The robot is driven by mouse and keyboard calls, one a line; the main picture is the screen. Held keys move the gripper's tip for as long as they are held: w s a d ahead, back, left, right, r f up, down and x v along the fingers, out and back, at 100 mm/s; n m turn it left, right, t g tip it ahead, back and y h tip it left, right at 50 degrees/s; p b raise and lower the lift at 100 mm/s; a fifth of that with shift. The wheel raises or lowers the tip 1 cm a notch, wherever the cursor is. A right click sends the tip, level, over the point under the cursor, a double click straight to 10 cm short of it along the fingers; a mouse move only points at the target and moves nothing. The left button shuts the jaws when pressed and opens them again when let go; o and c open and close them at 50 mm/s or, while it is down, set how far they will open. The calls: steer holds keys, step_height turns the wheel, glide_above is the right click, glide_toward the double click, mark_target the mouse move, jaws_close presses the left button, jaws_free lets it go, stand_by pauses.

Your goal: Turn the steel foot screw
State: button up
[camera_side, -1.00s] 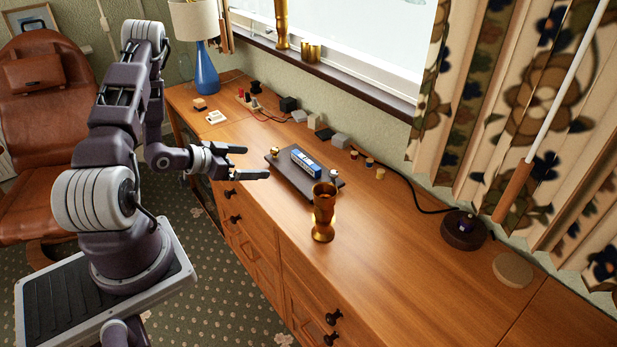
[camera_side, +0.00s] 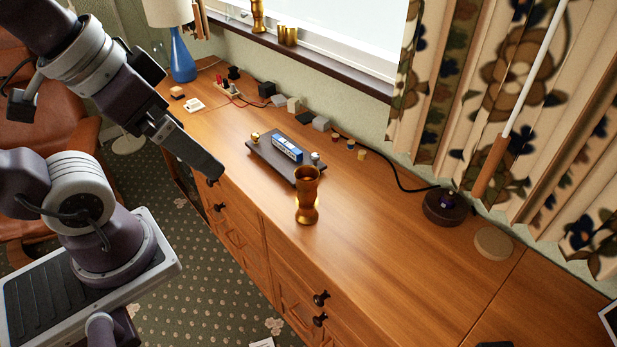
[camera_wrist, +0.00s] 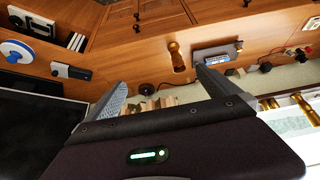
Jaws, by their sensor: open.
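A dark plate (camera_side: 262,154) lies on the wooden cabinet top and bears a blue-and-white block (camera_side: 287,148). A small steel foot screw (camera_side: 316,158) stands at its right end and a brass knob (camera_side: 255,136) at its left end. My gripper (camera_side: 213,168) is high at the left of the side view, pointing down to the right, apart from the plate. In the wrist view my gripper (camera_wrist: 160,78) has its two fingers spread with nothing between them. The plate (camera_wrist: 212,54) appears there beyond the right finger; the screw is too small to make out for certain.
A brass vase (camera_side: 307,196) stands just in front of the plate. Small blocks, a cable and a dark round base (camera_side: 445,207) line the wall side. A blue lamp (camera_side: 181,55) stands at the far left. The right front of the cabinet top is mostly clear.

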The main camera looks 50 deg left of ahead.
steer(key=shift+c, duration=0.4)
steer(key=shift+w+a+r, duration=0.15)
steer(key=shift+w, duration=0.25)
steer(key=c, duration=0.4)
steer(key=w, duration=0.3)
steer(key=w+a+n, duration=0.1)
steer(key=w, duration=0.1)
steer(key=w+n, duration=0.1)
steer(key=w, duration=0.2)
steer(key=shift+w+a+r+g, duration=0.3)
steer(key=shift+w+a+r, duration=0.05)
steer(key=shift+a, duration=0.05)
steer(key=c, duration=0.7)
steer(key=shift+o, duration=0.2)
steer(key=n+g+y, duration=0.1)
steer(key=n+y, duration=0.1)
steer(key=n, duration=0.3)
glide_above(315, 155)
steer(key=s+d, duration=0.7)
steer(key=s, duration=0.1)
step_height(315, 155, down, 14)
steer(key=shift+n+g+y, duration=0.3)
steer(key=shift+n+y, duration=0.3)
steer(key=shift+n, duration=0.3)
steer(key=x, duration=1.4)
steer(key=w+x, duration=0.1)
steer(key=x, duration=0.6)
steer(key=shift+w+a+r, duration=0.1)
steer(key=shift+a+r, duration=0.15)
steer(key=shift+a, duration=0.1)
